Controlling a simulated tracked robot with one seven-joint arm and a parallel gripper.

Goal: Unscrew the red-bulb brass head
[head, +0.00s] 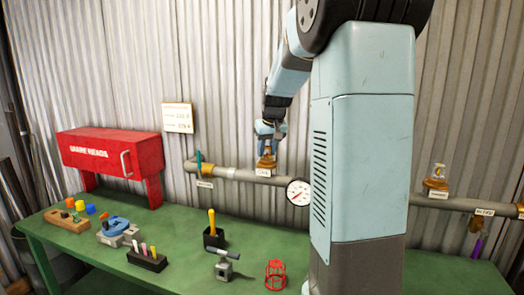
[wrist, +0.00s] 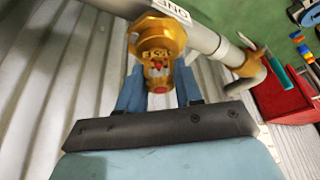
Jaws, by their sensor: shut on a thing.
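The brass head (head: 266,162) sits upright on the fitting on the grey wall pipe, above a white label. In the wrist view the brass head (wrist: 160,38) fills the top middle, with a small red bulb (wrist: 157,68) at its centre. My gripper (wrist: 158,82) has its two blue fingers on either side of the head, shut on it. In the head view my gripper (head: 268,132) comes down onto the head from above. The threads are hidden.
The pipe (head: 235,173) runs along the corrugated wall with a pressure gauge (head: 299,192). Another brass head (head: 437,182) stands at right. A red box (head: 110,152), a vise (head: 223,267) and a red cage (head: 275,275) are on the green bench (head: 185,262).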

